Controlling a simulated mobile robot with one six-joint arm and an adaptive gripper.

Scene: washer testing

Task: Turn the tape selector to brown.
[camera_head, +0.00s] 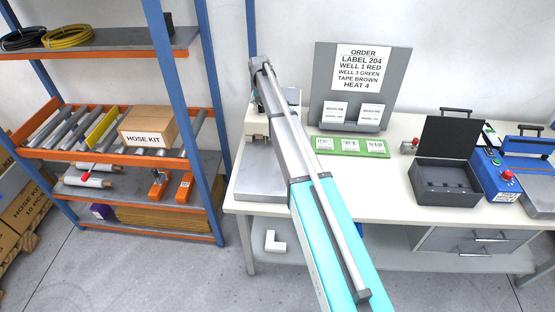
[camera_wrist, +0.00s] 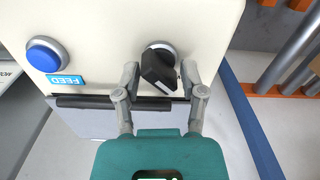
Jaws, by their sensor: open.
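The tape selector is a black knob (camera_wrist: 158,70) on the cream front of the tape machine in the wrist view. A light pointer mark shows on its lower right part; no colour labels are readable around it. My gripper (camera_wrist: 160,80) is open, with one finger on each side of the knob. I cannot tell whether the fingers touch it. In the head view the cream machine (camera_head: 256,122) stands at the left end of the workbench, mostly hidden behind my arm. The knob is hidden there. The order sign (camera_head: 359,66) reads "TAPE BROWN".
A blue button (camera_wrist: 45,54) with a FEED label (camera_wrist: 66,80) sits left of the knob. A grey plate (camera_wrist: 110,122) lies below the panel. The bench holds a green card tray (camera_head: 350,153), an open dark case (camera_head: 440,186) and a blue machine (camera_head: 490,172). Shelving (camera_head: 205,130) stands left.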

